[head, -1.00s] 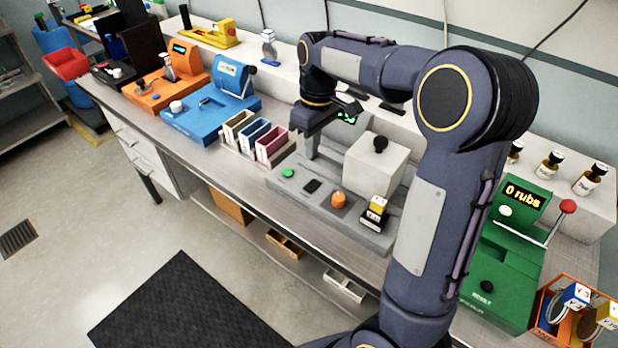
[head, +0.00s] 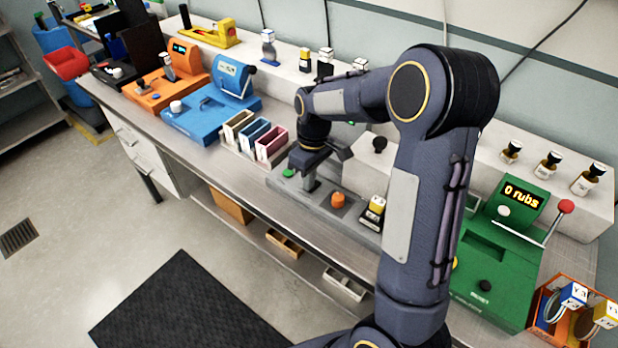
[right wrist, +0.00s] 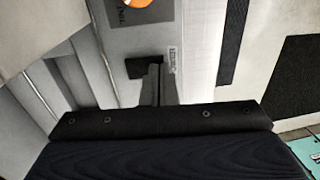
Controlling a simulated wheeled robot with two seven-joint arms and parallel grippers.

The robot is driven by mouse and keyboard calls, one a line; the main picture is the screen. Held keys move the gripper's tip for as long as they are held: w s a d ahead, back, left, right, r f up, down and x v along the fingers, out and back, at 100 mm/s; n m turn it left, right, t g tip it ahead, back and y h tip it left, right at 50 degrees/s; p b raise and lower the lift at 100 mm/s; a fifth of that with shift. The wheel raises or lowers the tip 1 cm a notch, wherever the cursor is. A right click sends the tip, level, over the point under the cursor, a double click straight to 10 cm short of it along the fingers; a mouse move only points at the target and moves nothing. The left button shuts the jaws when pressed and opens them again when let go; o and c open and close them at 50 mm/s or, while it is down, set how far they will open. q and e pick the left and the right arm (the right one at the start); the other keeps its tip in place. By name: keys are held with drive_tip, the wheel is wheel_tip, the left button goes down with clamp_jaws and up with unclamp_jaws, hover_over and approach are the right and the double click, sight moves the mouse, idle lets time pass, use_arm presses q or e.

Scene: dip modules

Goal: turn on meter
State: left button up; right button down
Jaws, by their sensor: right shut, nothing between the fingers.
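The grey meter (head: 352,214) sits on the bench with a green button (head: 288,173), an orange knob (head: 338,200) and a pale block with a black knob (head: 379,145) behind them. My right gripper (head: 310,186) is shut and empty, pointing down over the front panel between the green button and the orange knob. It hides most of the black switch in the head view. In the right wrist view a black switch (right wrist: 140,67) shows right at the fingertips (right wrist: 156,88); I cannot tell whether they touch. The meter's screen is hidden behind my arm. My left gripper is out of view.
Three small coloured bins (head: 255,138) stand just left of the meter. A blue machine (head: 207,110) and an orange machine (head: 165,88) are further left. A green machine reading "0 rubs" (head: 495,250) stands to the right. A yellow-topped stamp (head: 374,209) is close by.

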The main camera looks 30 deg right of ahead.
drive_tip(key=shift+a+f, duration=0.1)
drive_tip(key=shift+f, duration=0.2)
drive_tip(key=shift+s+r, duration=0.1)
drive_tip(key=shift+r, duration=0.05)
drive_tip(key=shift+w+d+r, duration=0.25)
drive_tip(key=shift+w+d, duration=0.1)
drive_tip(key=shift+d, duration=0.35)
drive_tip(key=shift+r+p, duration=0.1)
drive_tip(key=shift+p, duration=0.25)
